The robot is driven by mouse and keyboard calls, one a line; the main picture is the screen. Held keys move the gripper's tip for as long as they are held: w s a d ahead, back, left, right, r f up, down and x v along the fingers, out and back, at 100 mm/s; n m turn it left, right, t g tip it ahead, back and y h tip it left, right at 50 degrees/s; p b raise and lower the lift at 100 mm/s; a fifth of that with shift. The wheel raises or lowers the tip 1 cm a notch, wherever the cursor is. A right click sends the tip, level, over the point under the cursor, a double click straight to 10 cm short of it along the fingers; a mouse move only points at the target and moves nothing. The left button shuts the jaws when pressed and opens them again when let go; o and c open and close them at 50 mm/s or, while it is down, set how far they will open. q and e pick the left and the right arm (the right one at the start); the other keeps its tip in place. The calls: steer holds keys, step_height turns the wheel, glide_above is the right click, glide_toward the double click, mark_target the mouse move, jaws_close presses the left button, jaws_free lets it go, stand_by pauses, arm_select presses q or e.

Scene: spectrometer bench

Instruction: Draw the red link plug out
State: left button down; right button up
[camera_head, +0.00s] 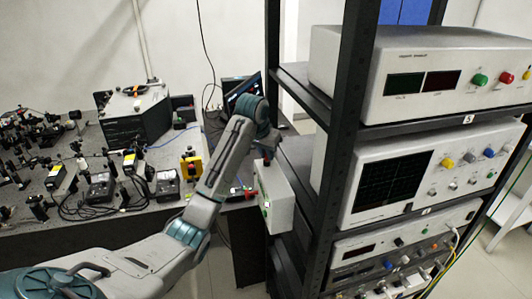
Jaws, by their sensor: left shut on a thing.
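My left gripper (267,145) reaches in from the left and points down at the upper end of a pale grey box (278,205) on the left side of the rack. It is shut on the red link plug (267,160), of which only a small dark reddish bit shows below the fingers. The fingers hide most of the plug, and I cannot tell how deep it sits in the box. A small green spot shows on the box's left edge. My right gripper is not in view.
A black rack (341,120) with several instruments stands close on the right, its post beside the gripper. An optics bench (150,215) with many small devices fills the left. A laptop (243,88) stands behind my left arm. Cables hang at the lower right.

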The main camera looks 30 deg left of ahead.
arm_select(q)
steer(key=shift+r, duration=1.6)
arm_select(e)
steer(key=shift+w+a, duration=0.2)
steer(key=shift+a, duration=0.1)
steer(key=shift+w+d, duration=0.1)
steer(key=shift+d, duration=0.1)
